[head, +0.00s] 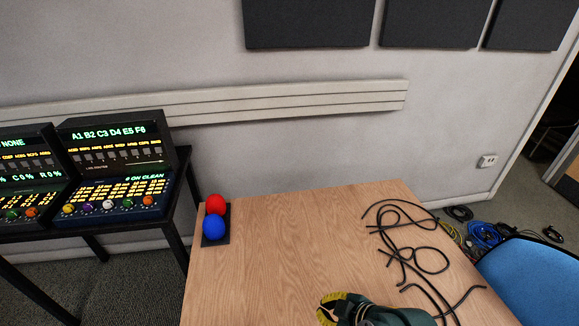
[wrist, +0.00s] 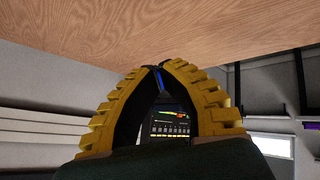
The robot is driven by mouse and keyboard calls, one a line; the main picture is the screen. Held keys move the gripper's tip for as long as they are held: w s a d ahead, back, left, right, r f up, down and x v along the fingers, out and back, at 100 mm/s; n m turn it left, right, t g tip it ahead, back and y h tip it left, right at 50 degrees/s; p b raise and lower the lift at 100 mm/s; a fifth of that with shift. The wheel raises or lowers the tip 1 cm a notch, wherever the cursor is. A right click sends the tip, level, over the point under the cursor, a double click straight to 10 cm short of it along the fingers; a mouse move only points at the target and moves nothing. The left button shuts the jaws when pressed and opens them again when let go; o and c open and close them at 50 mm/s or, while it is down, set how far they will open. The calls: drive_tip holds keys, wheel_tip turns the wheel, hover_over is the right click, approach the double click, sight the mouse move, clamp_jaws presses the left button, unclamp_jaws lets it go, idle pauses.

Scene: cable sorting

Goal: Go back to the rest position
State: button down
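My gripper (head: 322,304) has yellow ribbed fingers and a dark green body. In the head view it is above the front of the wooden table (head: 275,250), at the bottom edge of the picture. In the wrist view the two fingertips (wrist: 160,67) come together, with nothing visible held between them. Several black cables (head: 400,252) lie loose and tangled on the table's right side, apart from the fingertips. My gripper's body hides part of the table's front.
A red ball (head: 215,204) and a blue ball (head: 213,227) sit on a dark plate at the table's back left. Lit consoles (head: 115,165) stand on a black stand at left. A blue chair (head: 530,280) is at right. The table's middle is clear.

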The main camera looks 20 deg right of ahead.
drive_tip(key=w+a+r+t, duration=0.35)
drive_tip(key=a+r, duration=0.45)
drive_tip(key=r, duration=0.3)
drive_tip(key=w+a+r+t, duration=0.2)
drive_tip(key=a+r+t, duration=0.2)
drive_tip(key=a+r, duration=0.6)
drive_tip(key=s+d+r+m+t+h, duration=0.25)
drive_tip(key=s+r+m, duration=0.2)
drive_tip(key=r, duration=0.55)
drive_tip(key=s+d+r+m+t+h, duration=0.15)
drive_tip(key=s+r+m+t, duration=0.3)
drive_tip(key=r, duration=0.55)
wheel_tip(320, 180, up, 34)
drive_tip(key=p, duration=3.4)
drive_tip(key=shift+s, duration=0.2)
drive_tip(key=shift+d+r, duration=0.1)
